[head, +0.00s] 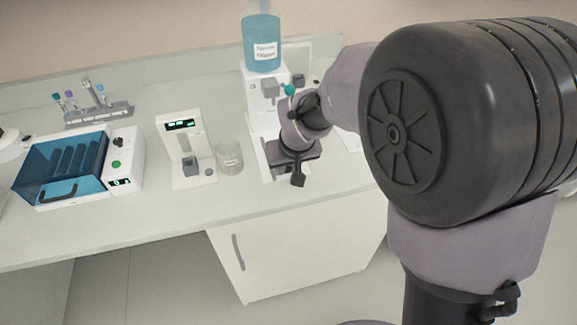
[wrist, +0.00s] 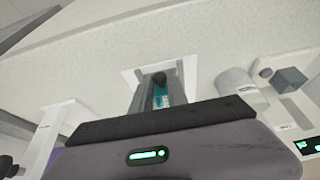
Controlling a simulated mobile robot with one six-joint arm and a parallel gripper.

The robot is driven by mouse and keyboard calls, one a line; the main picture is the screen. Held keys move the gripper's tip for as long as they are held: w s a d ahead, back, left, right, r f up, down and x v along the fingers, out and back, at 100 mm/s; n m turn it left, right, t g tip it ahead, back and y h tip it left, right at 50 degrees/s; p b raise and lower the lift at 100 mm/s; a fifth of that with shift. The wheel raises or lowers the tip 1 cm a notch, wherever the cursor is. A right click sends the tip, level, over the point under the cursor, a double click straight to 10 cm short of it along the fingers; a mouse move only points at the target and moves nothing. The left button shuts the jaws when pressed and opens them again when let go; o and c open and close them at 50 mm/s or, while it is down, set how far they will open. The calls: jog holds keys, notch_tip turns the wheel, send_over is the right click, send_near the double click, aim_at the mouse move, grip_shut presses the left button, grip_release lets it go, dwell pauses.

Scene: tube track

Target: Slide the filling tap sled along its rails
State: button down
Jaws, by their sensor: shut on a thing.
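The filling station is a white stand (head: 256,112) with a labelled blue reservoir (head: 261,45) on top, at the back of the counter. My gripper (head: 297,182) is low in front of the stand, over its pale base. In the wrist view my gripper (wrist: 159,82) reaches down with its two grey fingers close around a small dark knob (wrist: 158,77), which I take as part of the filling tap sled. A teal labelled strip (wrist: 160,96) shows between the fingers. My wrist hides most of the sled and rails in both views.
A white device with a green display (head: 182,140) and a clear beaker (head: 229,157) stand just left of my gripper. Farther left are a blue-lidded machine (head: 62,168) and a tube rack (head: 98,114). The counter's front strip (head: 150,222) is clear.

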jog(key=shift+s+f, duration=0.15)
jog(key=c, duration=1.3)
grip_release()
jog(key=p+v, duration=0.6)
jog(key=v, duration=1.1)
jog(key=shift+d+r+p, duration=0.1)
jog(key=shift+r+p, duration=0.15)
jog(key=shift+p, duration=0.15)
